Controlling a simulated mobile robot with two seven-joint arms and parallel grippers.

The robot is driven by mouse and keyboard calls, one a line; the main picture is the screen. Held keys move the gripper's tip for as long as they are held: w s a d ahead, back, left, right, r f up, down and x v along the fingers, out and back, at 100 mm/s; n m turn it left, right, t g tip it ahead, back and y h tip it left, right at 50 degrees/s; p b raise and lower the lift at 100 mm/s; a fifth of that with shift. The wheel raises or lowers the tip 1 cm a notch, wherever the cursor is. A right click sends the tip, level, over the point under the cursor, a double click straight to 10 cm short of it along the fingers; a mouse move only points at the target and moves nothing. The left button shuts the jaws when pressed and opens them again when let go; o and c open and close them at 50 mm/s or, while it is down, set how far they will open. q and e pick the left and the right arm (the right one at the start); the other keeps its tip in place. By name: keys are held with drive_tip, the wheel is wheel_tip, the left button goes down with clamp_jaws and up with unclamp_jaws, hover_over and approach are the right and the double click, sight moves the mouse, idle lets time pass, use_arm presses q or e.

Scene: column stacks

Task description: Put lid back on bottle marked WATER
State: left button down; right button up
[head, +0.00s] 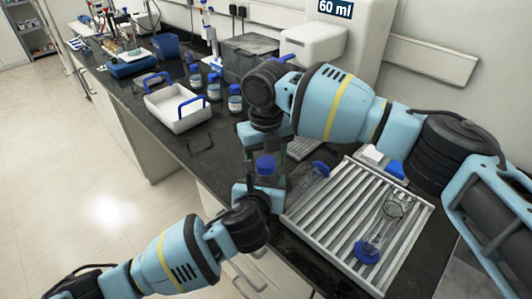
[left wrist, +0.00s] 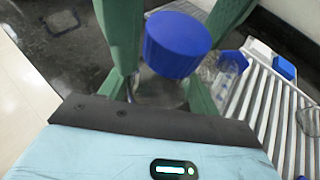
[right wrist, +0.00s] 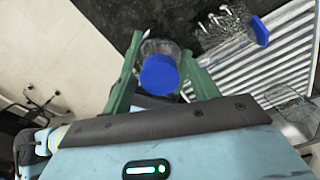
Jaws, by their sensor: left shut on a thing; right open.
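A clear bottle (left wrist: 160,92) stands between the fingers of my left gripper (head: 266,188), which is shut on it near the bench's front edge. A blue lid (head: 265,165) sits at the top of this bottle; it also shows in the left wrist view (left wrist: 178,45) and right wrist view (right wrist: 158,73). Whether it is fully seated, I cannot tell. My right gripper (head: 272,148) points down from above, its open fingers on either side of the lid. No label on the held bottle is readable, so WATER cannot be confirmed.
A ribbed white rack (head: 330,222) to the right holds clear cylinders with blue bases (head: 367,252). Several blue-lidded bottles (head: 235,100) stand farther back, beside a white tray with blue handles (head: 180,122). Dark bench top is free between the tray and my grippers.

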drive_tip(key=c, duration=1)
drive_tip(key=m, duration=2)
drive_tip(key=o, duration=1.1)
drive_tip(key=shift+c, duration=0.2)
